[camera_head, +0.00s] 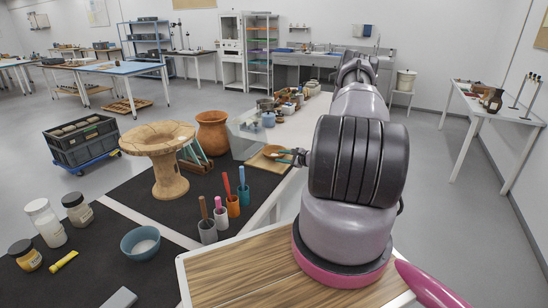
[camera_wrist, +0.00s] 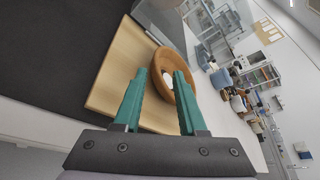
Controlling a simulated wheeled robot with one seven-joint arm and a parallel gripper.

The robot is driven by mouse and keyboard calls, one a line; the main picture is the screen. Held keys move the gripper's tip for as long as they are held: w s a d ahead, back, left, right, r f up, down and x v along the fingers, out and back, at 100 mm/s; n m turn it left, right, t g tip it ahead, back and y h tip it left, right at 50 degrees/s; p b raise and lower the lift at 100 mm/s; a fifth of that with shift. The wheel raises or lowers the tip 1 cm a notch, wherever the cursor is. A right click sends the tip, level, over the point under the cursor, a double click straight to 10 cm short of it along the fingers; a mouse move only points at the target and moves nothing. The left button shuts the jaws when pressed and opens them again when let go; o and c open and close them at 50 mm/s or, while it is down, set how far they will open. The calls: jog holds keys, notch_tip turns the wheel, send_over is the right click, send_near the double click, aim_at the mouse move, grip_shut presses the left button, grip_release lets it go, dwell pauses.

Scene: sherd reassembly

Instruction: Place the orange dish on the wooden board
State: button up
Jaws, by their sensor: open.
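The orange-brown dish (camera_wrist: 158,62) appears to rest on the wooden board (camera_wrist: 112,75), toward its right side in the wrist view. A white patch shows inside the dish. In the head view the dish (camera_head: 275,149) and the board (camera_head: 258,163) lie at the table edge. My gripper (camera_wrist: 160,73) has two teal fingers, spread apart with nothing pinched between them. Contact with the rim cannot be told. My gripper (camera_head: 290,155) is partly hidden by my arm in the head view.
A turned wooden stand (camera_head: 160,160), a clay jar (camera_head: 212,132) and upright tool cups (camera_head: 234,205) stand left of the board on dark matting. Several pots and bowls (camera_head: 288,105) stand behind it. A blue bowl (camera_head: 140,243) is nearer, at left.

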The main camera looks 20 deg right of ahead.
jog(key=v, duration=0.4)
jog(key=shift+s+d+r, duration=0.1)
jog(key=shift+s+d, duration=0.05)
jog(key=shift+s, duration=0.1)
jog(key=a+r+n+g+y, duration=0.25)
jog(key=a+r, duration=0.35)
jog(key=r, duration=0.4)
jog(key=a+r+n+g+y, duration=0.2)
jog(key=a+r+n, duration=0.25)
jog(key=r, duration=0.55)
jog(key=s+a+r+n+g, duration=0.2)
jog(key=s+a+r, duration=0.2)
jog(key=a+r, duration=0.25)
jog(key=s+a+r+n+g, duration=0.25)
jog(key=a+r, duration=0.25)
jog(key=r, duration=0.3)
jog(key=s+a+r+n+h, duration=0.2)
jog(key=s+a+r, duration=0.1)
jog(key=s+r, duration=0.4)
jog(key=s+a+r+n+h, duration=0.2)
jog(key=s+a+r+n, duration=0.15)
jog(key=s, duration=0.55)
jog(key=s+r+t+h, duration=0.1)
jog(key=s+r+h, duration=0.1)
jog(key=s, duration=0.5)
jog(key=s+d+r+n+t+h, duration=0.1)
jog(key=s+r+h, duration=0.1)
jog(key=s, duration=0.5)
jog(key=shift+d+r+t, duration=0.3)
jog(key=shift+r, duration=0.35)
